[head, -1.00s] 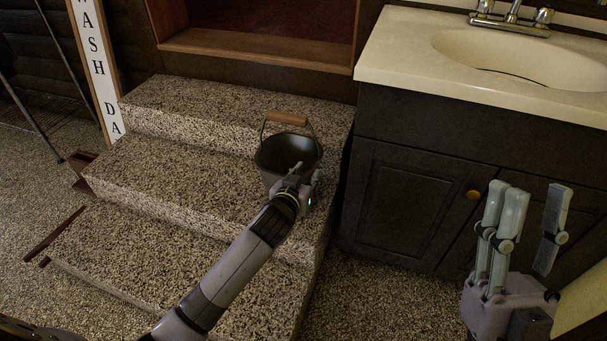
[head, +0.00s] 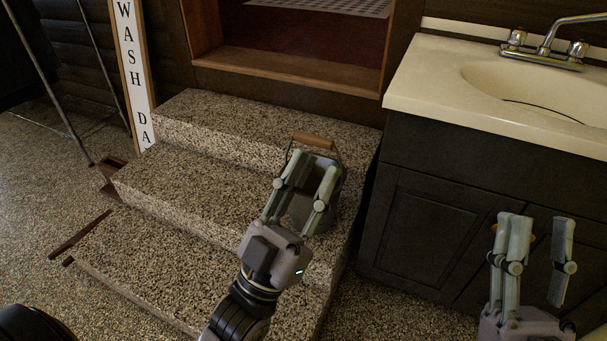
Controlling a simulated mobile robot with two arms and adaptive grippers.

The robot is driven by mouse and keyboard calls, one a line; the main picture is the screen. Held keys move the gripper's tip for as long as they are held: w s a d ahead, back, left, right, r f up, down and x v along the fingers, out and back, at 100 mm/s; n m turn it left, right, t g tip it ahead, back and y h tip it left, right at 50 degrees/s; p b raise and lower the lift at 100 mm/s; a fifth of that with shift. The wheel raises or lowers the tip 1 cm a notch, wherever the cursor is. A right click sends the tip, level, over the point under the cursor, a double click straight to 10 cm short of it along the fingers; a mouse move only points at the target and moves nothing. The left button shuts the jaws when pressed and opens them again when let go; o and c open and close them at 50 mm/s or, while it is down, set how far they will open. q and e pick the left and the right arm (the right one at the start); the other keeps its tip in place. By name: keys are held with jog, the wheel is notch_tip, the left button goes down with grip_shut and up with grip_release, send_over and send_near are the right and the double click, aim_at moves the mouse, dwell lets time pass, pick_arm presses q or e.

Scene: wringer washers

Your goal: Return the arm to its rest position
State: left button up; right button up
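The metal bucket (head: 340,203) with a wooden-grip handle (head: 314,140) stands upright on the speckled steps, with its handle raised. My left gripper (head: 316,166) is open, its two fingers apart in front of the bucket and hiding much of it. I cannot tell whether the fingers touch the bucket; nothing shows held between them. My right gripper (head: 536,220) is open and empty at the lower right, in front of the dark cabinet.
The steps (head: 190,200) lead up to a wooden-framed doorway (head: 290,75). A dark cabinet (head: 425,215) with a cream sink top (head: 430,85) stands close on the right. A lettered sign (head: 135,75) leans at the left. Speckled floor (head: 50,180) is open at the left.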

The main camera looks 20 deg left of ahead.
pick_arm(q)
jog(key=shift+s+a+r+t, duration=0.4)
jog(key=shift+s+r, duration=0.2)
jog(key=shift+s, duration=0.1)
